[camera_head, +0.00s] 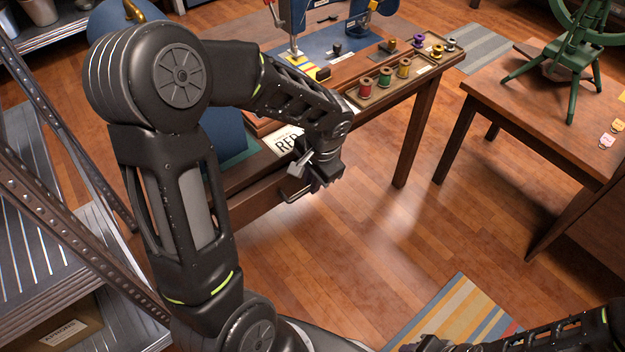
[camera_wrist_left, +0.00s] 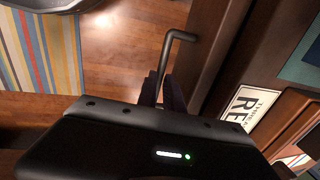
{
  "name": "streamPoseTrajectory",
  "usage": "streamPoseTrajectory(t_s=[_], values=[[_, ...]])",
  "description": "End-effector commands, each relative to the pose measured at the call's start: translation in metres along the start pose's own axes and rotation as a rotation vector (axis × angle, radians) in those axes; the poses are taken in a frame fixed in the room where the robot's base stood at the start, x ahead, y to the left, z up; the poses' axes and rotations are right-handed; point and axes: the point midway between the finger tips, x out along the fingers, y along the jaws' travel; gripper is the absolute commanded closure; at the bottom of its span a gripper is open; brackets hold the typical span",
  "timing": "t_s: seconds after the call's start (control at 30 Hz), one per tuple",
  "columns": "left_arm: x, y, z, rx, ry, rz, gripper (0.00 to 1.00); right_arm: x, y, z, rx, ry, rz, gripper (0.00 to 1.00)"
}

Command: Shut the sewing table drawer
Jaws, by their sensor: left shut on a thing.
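The sewing table (camera_head: 415,130) is a brown wooden table with a sewing machine on top. Its drawer (camera_head: 248,207) has a dark wood front below the tabletop at the table's near side. My arm hides part of it, and I cannot tell exactly how far it stands out. The drawer's dark metal bar handle (camera_head: 291,196) also shows in the left wrist view (camera_wrist_left: 166,58). My left gripper (camera_head: 308,180) is at the drawer front, its fingers (camera_wrist_left: 160,92) shut on the handle. My right gripper (camera_head: 432,344) is at the bottom edge, dark and cut off; its jaws are unclear.
Thread spools (camera_head: 403,70) stand in a tray on the tabletop. A second wooden table (camera_head: 540,115) with a green stand (camera_head: 575,50) is at right. Metal shelving (camera_head: 50,215) is close on the left. A striped rug (camera_head: 450,310) lies on the open floor in front.

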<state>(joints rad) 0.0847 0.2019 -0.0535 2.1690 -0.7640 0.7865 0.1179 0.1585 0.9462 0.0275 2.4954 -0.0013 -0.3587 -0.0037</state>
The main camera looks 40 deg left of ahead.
Motion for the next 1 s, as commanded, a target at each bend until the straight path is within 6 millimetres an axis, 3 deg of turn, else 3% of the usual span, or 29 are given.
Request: streamPoseTrajectory(t_s=[0.87, 1.0], values=[[0.0, 0.0, 0.0, 0.0, 0.0, 0.0, 1.0, 0.0, 0.0, 0.0, 0.0, 0.0, 0.0, 0.67], [0.001, -0.013, 0.0, -0.003, -0.001, 0.0, 1.0, -0.003, -0.001, 0.0, 0.0, 0.0, 0.0, 0.67]])
